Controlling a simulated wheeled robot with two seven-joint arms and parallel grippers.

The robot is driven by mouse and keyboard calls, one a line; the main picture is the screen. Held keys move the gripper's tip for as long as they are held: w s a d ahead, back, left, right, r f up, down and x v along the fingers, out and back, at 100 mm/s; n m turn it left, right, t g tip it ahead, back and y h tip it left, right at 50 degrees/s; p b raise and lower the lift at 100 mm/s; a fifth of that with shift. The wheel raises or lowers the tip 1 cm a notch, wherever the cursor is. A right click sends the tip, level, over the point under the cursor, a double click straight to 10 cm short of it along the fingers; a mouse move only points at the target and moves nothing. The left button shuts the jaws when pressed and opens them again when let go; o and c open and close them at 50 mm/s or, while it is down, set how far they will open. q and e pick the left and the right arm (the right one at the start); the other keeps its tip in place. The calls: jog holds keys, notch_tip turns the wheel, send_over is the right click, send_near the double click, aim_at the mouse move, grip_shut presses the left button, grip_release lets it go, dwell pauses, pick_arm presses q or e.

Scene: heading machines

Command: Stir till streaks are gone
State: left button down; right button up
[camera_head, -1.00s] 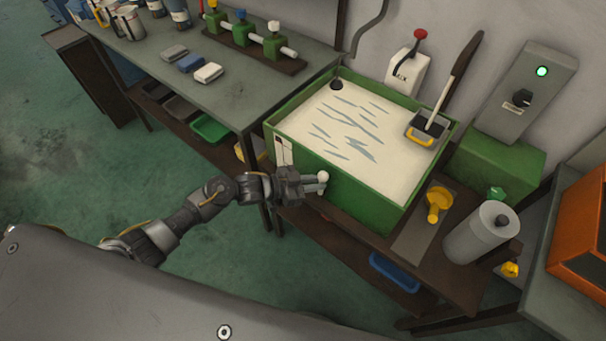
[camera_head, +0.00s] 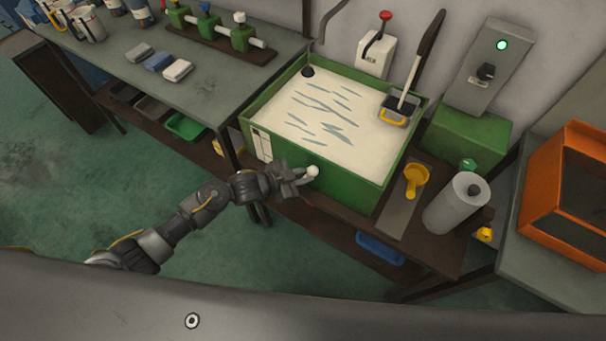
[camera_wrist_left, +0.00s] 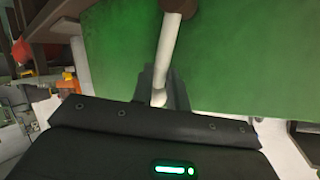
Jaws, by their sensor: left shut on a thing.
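A green tank (camera_head: 322,177) holds cream-coloured liquid with several grey streaks (camera_head: 319,104) on its surface. A pale handle with a round white knob (camera_head: 313,171) sticks out at the tank's front wall. My left gripper (camera_head: 301,180) is at that wall, shut on the handle. In the left wrist view the pale rod of the handle (camera_wrist_left: 169,45) runs down between the dark fingers (camera_wrist_left: 160,90) against the green wall. The fingers partly hide the handle's grip. My right gripper is not in view.
A blue tray (camera_head: 380,248) is on the lower shelf. An orange box (camera_head: 575,195) is far right.

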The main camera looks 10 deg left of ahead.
pick_arm(q)
jog(key=c, duration=1.4)
grip_release()
jog(key=shift+o, duration=0.2)
jog(key=shift+a, duration=0.1)
jog(key=b+v, duration=0.1)
jog(key=v, duration=0.9)
jog(key=shift+s+a+r+b, duration=0.15)
jog(key=shift+s+a+b, duration=0.05)
jog(key=shift+b, duration=0.15)
